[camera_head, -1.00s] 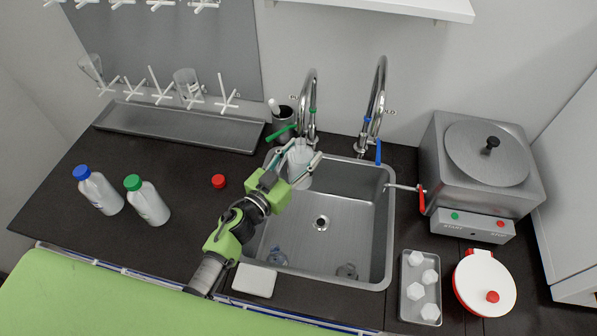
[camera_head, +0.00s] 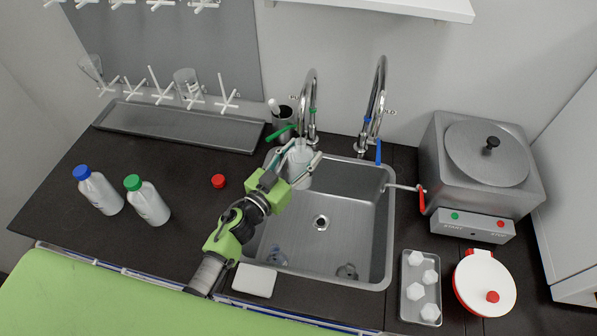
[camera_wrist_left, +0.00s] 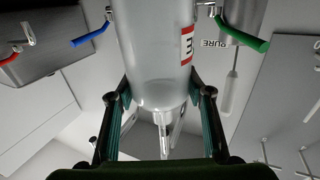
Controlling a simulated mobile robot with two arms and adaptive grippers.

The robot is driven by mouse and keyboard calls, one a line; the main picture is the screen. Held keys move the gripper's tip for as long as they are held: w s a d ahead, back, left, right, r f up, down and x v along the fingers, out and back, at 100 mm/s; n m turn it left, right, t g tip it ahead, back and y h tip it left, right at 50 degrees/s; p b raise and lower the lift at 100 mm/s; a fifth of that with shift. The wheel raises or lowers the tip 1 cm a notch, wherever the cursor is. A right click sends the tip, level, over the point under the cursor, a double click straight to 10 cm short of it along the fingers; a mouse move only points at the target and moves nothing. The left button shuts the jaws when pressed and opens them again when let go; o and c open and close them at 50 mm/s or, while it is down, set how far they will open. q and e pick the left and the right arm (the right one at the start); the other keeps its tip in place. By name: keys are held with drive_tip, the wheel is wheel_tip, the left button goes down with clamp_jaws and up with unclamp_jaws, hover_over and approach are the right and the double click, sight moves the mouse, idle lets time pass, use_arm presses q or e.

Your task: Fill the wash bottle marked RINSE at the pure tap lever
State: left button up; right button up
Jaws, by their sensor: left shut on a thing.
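My left gripper (camera_head: 298,172) is shut on a translucent white bottle (camera_head: 299,156) and holds it over the sink's back left corner, under the left tap (camera_head: 311,95). That tap has a green lever (camera_head: 281,132). In the left wrist view the bottle (camera_wrist_left: 156,60) stands between the fingers and shows part of a red label ending in E; the rest is hidden. There the green lever (camera_wrist_left: 243,35) is beside a PURE sign (camera_wrist_left: 214,43). A red cap (camera_head: 218,181) lies on the counter. My right gripper is not in view.
The right tap (camera_head: 377,95) has a blue lever. Blue-capped (camera_head: 99,190) and green-capped (camera_head: 147,200) bottles stand at left. The metal distiller (camera_head: 480,165) is right of the sink (camera_head: 340,215). A tray of white pieces (camera_head: 407,310) lies at front right.

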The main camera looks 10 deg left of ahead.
sight(300, 165)
use_arm(q)
drive_tip(key=shift+r, duration=0.15)
idle(0.3)
drive_tip(key=shift+s+p, duration=0.3)
drive_tip(key=shift+s, duration=0.95)
drive_tip(key=shift+s, duration=1.2)
drive_tip(key=s+p, duration=0.1)
drive_tip(key=s, duration=0.4)
drive_tip(key=shift+s, duration=0.25)
